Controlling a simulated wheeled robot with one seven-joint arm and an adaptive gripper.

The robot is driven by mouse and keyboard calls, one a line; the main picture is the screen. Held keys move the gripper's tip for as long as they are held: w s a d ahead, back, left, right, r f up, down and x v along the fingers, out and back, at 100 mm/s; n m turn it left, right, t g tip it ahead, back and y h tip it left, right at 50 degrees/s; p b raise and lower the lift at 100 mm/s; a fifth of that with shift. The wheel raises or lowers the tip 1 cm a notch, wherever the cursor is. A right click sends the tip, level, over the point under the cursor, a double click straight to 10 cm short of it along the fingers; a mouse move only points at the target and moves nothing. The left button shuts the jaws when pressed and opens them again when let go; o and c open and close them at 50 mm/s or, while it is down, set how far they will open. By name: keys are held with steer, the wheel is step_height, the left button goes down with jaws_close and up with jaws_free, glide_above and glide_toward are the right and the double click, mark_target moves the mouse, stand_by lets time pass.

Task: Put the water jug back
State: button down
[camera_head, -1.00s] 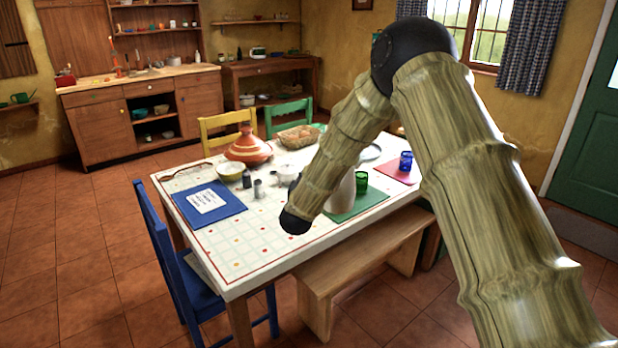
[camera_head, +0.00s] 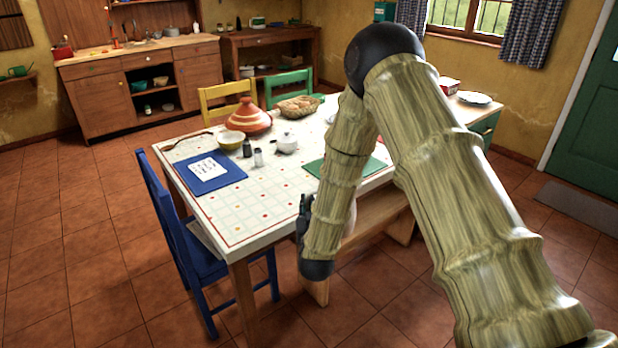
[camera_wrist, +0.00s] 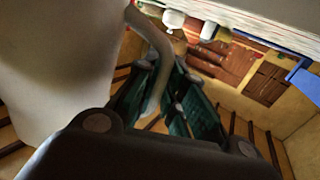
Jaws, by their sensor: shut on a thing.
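The water jug (camera_wrist: 60,75) is a large pale, smooth vessel filling the left of the wrist view, with a curved handle (camera_wrist: 161,55). My gripper (camera_wrist: 165,98) is shut on the handle, its dark fingers either side of it. In the head view my gripper (camera_head: 304,215) is at the table's near edge, over the floor and bench side. There my arm hides most of the jug; only a pale sliver (camera_head: 350,217) shows. The jug appears tilted in the wrist view, but the camera is turned too, so I cannot tell its true tilt.
A wooden bench (camera_head: 378,212) and blue chair (camera_head: 175,225) stand close by. The table's near-left surface is clear.

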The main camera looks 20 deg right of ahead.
steer(key=s+a+f+n+y, duration=0.2)
steer(key=s+a+f+y, duration=0.1)
steer(key=s+f, duration=0.5)
steer(key=shift+s+f, duration=0.4)
steer(key=shift+s, duration=0.3)
